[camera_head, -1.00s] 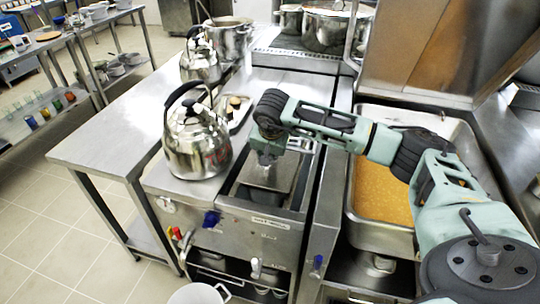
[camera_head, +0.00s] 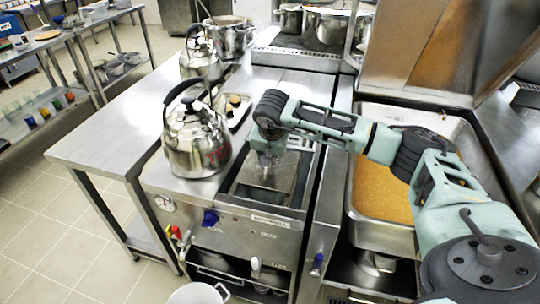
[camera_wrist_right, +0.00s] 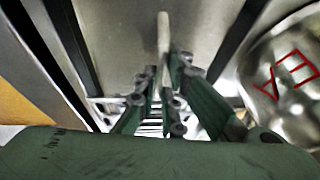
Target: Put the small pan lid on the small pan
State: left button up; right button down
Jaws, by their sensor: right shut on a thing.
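My right gripper (camera_head: 264,158) is above the hot-well unit at the front of the counter, fingers pointing down. It is shut on the slim pale handle (camera_wrist_right: 163,35) of a flat grey metal lid (camera_head: 287,172). In the right wrist view the fingers (camera_wrist_right: 160,95) close around that handle and the lid's flat face (camera_wrist_right: 115,35) fills the upper middle. The small pan (camera_head: 262,196) appears as a dark-edged rectangular opening in the well below the lid. The lid covers part of it; I cannot tell whether they touch. My left gripper is not in view.
A shiny kettle (camera_head: 196,143) with red marking stands close left of the well; its side shows in the right wrist view (camera_wrist_right: 285,85). A small tray (camera_head: 238,106) lies behind. A deep pan of orange food (camera_head: 381,190) is to the right.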

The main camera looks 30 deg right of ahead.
jog(key=c, duration=1.8)
grip_release()
jog(key=v, duration=1.2)
